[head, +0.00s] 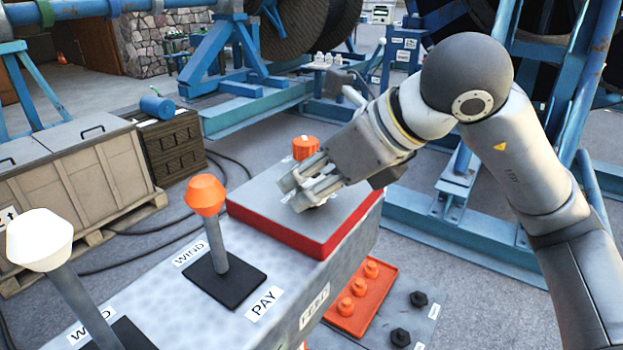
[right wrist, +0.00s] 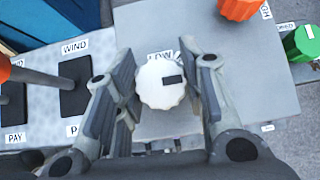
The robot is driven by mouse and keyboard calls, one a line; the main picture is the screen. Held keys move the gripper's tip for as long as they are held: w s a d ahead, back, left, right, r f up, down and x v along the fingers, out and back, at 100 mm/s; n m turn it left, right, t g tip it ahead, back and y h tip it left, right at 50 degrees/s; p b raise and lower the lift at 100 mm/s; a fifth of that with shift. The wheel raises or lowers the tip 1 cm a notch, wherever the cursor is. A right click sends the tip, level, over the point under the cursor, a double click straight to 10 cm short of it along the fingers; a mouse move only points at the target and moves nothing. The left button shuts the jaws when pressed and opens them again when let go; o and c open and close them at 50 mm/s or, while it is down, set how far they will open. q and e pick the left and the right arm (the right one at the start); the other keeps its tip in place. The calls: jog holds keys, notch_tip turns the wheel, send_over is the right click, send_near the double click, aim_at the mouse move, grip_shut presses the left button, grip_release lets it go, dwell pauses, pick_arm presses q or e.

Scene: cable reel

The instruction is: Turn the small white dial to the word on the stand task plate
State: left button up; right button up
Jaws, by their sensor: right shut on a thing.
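The small white dial (right wrist: 158,84) has a scalloped edge and a dark rectangular mark right of its centre. It sits on the grey panel top of a red-sided box (head: 290,222). A label reading LOW (right wrist: 163,56), partly covered, lies just beyond it. My right gripper (right wrist: 165,85) is shut on the dial, one finger on each side. In the head view my right gripper (head: 304,192) reaches down to the panel and mostly hides the dial. I cannot make out a word on a stand task plate. My left gripper is not in view.
An orange knob (head: 305,147) and a green knob (right wrist: 303,42) are close to the dial. An orange-topped lever (head: 207,195) and a white-topped lever (head: 40,240) stand at left on the console. A blue stand (head: 402,50) with small labels is at the back.

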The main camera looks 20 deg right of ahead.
jog(key=o, duration=1)
jog(key=v, duration=1.2)
